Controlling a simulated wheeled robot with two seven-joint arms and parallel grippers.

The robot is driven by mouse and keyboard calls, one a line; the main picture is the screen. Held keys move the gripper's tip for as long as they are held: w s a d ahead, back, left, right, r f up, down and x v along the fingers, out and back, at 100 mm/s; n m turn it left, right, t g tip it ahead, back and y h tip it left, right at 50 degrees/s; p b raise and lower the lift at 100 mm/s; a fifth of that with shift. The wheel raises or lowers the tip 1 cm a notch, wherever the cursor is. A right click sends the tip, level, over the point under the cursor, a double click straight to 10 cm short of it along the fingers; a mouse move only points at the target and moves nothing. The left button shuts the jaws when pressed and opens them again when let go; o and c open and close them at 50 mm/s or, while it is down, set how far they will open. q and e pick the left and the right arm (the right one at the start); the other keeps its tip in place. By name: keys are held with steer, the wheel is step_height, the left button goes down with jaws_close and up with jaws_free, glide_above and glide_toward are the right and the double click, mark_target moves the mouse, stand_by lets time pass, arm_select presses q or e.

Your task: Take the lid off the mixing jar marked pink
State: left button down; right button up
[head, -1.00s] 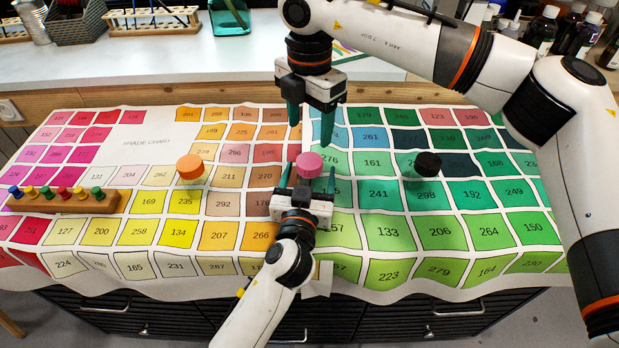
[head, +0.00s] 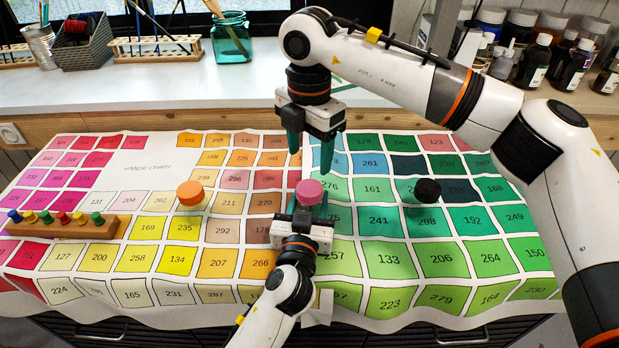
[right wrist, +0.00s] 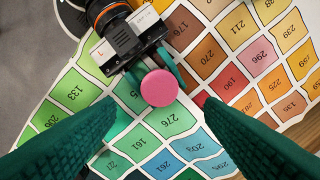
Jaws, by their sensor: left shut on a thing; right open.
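The pink-lidded mixing jar stands upright on the shade chart, its round pink lid (head: 310,191) on top. The lid also shows from above in the right wrist view (right wrist: 159,88). My left gripper (head: 307,210) is shut on the jar just below the lid, coming from the front; the jar's body is mostly hidden by it. My right gripper (head: 310,150) is open and points down, above and slightly behind the lid, apart from it. Its two green fingers (right wrist: 150,140) frame the lower part of the right wrist view, with the lid beyond them.
An orange-lidded jar (head: 190,193) stands to the left and a black-lidded jar (head: 427,191) to the right. A wooden block with several coloured pegs (head: 62,227) lies at far left. Bottles (head: 535,60) and a glass jar with brushes (head: 231,40) stand on the back counter.

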mark_target(310, 188)
steer(key=shift+f, duration=0.1)
steer(key=shift+f, duration=3.9)
steer(key=shift+c, duration=0.5)
